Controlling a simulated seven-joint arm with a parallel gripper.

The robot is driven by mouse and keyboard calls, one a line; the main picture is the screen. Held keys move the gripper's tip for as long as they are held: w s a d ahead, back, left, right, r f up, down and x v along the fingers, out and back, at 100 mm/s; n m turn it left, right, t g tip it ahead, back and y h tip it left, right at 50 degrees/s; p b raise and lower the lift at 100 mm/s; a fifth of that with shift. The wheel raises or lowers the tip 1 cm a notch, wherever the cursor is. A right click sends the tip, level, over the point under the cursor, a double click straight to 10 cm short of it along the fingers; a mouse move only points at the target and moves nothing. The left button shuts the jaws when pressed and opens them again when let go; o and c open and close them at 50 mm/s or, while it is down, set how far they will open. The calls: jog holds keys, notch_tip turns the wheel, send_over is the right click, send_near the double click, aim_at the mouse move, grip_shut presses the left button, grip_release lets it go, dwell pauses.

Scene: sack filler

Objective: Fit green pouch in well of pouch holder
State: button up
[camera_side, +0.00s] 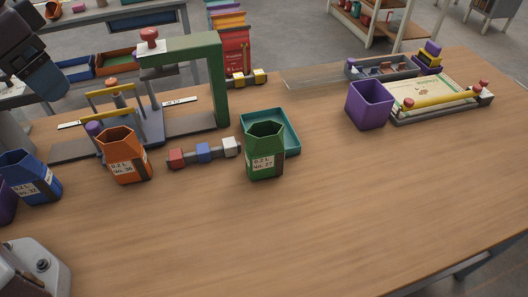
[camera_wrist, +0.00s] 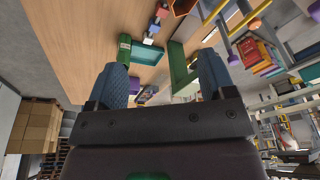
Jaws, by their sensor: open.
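The green pouch (camera_side: 264,158) is an open-topped, many-sided container with a white label, upright on the table in front of the teal tray (camera_side: 292,132). It also shows in the wrist view (camera_wrist: 124,48). No part is clearly marked as the pouch holder; a purple square open container (camera_side: 369,106) stands to the right, its inside partly visible, and I cannot tell whether it is the holder. My gripper (camera_wrist: 162,78) is open, with nothing between its blue-grey fingers. In the side view it is raised at the upper left, far from the green pouch.
An orange pouch (camera_side: 125,160) and a blue pouch (camera_side: 32,180) stand at the left. A row of small blocks (camera_side: 204,153) lies left of the green pouch. A green press frame (camera_side: 218,85) rises behind. The front table is mostly clear.

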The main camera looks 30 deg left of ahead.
jog(key=w+d+f+m+g, duration=0.1)
jog(key=w+d+f+m, duration=0.2)
jog(key=w+d+f, duration=0.35)
jog(key=m+t+h, duration=0.1)
jog(key=m+h, duration=0.2)
jog(key=m, duration=0.1)
send_near(271, 128)
jog(key=x, duration=0.3)
jog(key=s+x, duration=0.1)
jog(key=x, duration=0.1)
jog(key=d+x, duration=0.1)
jog(key=x, duration=0.2)
jog(key=shift+d+f, duration=0.2)
jog(key=shift+f, duration=0.1)
jog(key=c, duration=1.3)
jog(key=shift+r, duration=0.15)
